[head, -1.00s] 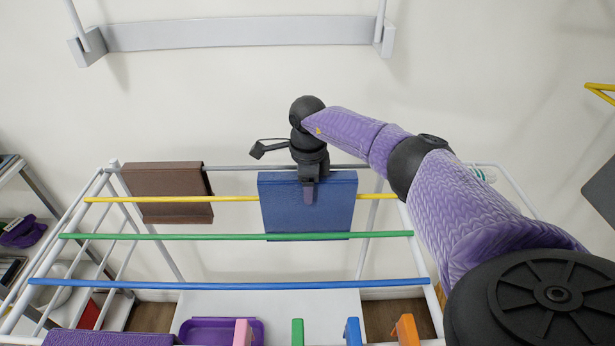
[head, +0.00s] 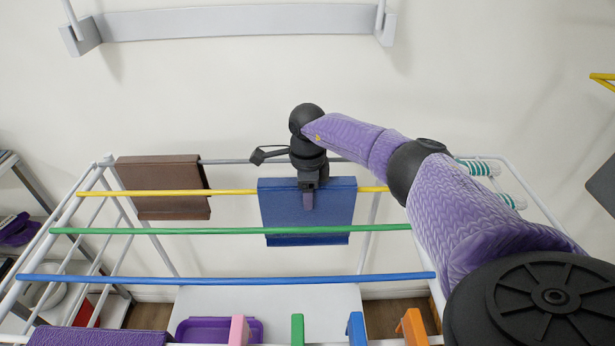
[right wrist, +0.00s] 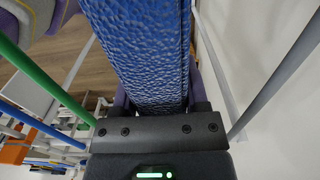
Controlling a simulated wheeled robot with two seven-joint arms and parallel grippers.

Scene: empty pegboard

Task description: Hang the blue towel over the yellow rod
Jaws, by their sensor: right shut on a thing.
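The blue towel (head: 335,205) hangs from my right gripper (head: 308,197), which is shut on its upper middle. The towel's top edge is a little above the line of the yellow rod (head: 165,193). The towel hides the rod's middle stretch, so I cannot tell whether it touches or rests on the rod. Its lower part passes behind the green rod. In the right wrist view the towel (right wrist: 145,50) fills the middle as a thick blue fold, and the yellow rod does not show. My left gripper is out of view.
A brown towel (head: 160,180) hangs at the rack's left. The green rod (head: 150,231), blue rod (head: 230,280) and a grey rod (head: 230,162) run across the rack. Coloured clips (head: 297,328) and a purple tray (head: 190,328) are at the front. White-and-green items (head: 480,168) are at the right.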

